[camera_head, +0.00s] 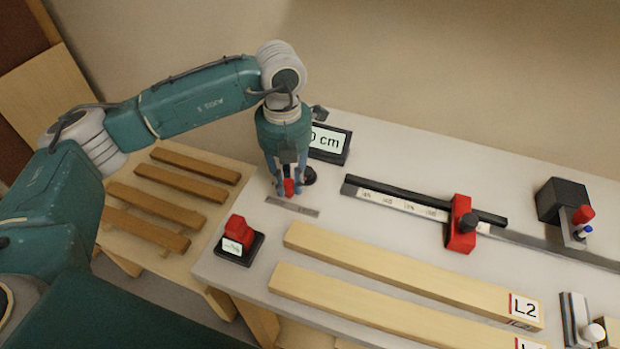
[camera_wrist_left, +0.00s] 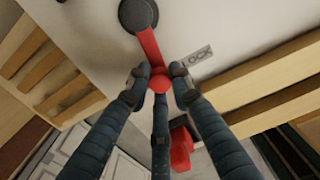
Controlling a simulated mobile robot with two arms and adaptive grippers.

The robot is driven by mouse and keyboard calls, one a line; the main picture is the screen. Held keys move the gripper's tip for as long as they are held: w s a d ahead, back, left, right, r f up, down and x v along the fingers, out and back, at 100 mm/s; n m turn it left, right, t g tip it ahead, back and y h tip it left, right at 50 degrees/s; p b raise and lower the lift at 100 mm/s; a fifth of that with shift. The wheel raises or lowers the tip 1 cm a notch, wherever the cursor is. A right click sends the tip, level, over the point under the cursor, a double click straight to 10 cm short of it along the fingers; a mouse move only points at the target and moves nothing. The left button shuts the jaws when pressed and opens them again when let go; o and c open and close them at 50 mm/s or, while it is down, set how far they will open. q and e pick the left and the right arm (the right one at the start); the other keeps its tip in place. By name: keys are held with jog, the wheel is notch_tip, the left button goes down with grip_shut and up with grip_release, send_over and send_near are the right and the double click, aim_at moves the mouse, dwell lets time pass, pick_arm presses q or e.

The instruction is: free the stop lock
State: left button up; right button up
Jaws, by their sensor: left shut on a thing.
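The lock lever is a red arm (camera_wrist_left: 148,48) that runs from a dark round pivot (camera_wrist_left: 138,13) to a red knob (camera_wrist_left: 160,83) in the left wrist view. In the head view the knob shows small and red, with the dark pivot (camera_head: 309,175) just behind it. My left gripper (camera_head: 289,188) points down and is shut on the knob; its fingers (camera_wrist_left: 158,88) flank it. A grey plate (camera_head: 292,207) lettered LOCK (camera_wrist_left: 197,57) lies beside the lever. The red stop (camera_head: 461,232) with a dark knob sits on the scale rail. My right gripper is not in view.
A red button block (camera_head: 238,235) stands near the bench's left corner. A display (camera_head: 330,143) reading "0 cm", partly hidden, stands behind my gripper. Long boards (camera_head: 400,270) lie along the front. A black block (camera_head: 563,200) with red and blue parts stands right. Slats (camera_head: 165,205) lie left.

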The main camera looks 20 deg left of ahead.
pick_arm(q)
jog(key=shift+w+a, duration=0.1)
jog(key=shift+a, duration=0.2)
jog(key=shift+w+a+b, duration=0.3)
jog(key=shift+w+a, duration=0.1)
jog(key=shift+a, duration=0.45)
jog(key=shift+w+a, duration=0.2)
jog(key=shift+a, duration=0.05)
dwell(0.3)
jog(key=o, duration=0.8)
jog(key=shift+c, duration=0.2)
jog(key=shift+r, duration=0.1)
notch_tip(320, 180, up, 9)
jog(key=p, duration=0.5)
